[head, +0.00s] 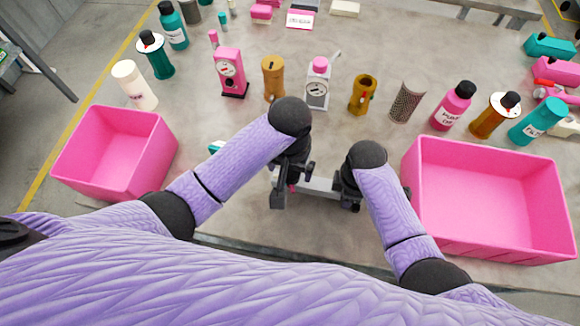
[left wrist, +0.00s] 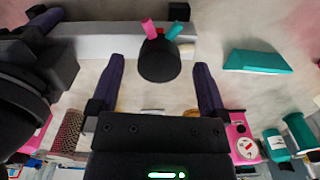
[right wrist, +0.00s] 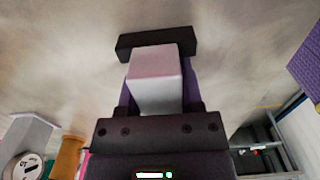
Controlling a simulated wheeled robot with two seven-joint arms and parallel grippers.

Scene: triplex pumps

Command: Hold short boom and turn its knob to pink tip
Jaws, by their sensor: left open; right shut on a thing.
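The short boom is a light grey bar (head: 318,185) with black end pieces, lying crosswise between my two grippers in the head view. My right gripper (right wrist: 157,95) is shut on the bar near its black end. In the left wrist view the boom (left wrist: 110,42) carries a dark round knob (left wrist: 158,64). A pink tip (left wrist: 148,27) and a teal tip (left wrist: 172,32) stick out beyond the knob. My left gripper (left wrist: 158,80) is open, its fingers on either side of the knob with gaps. In the head view my left gripper (head: 291,183) mostly hides the knob.
Pink bins stand at left (head: 88,183) and right (head: 555,235). A row of bottles and pump parts, with a pink gauge unit (head: 229,72) and an amber cylinder (head: 273,78), stands behind the grippers. A teal block (left wrist: 257,61) lies near my left gripper.

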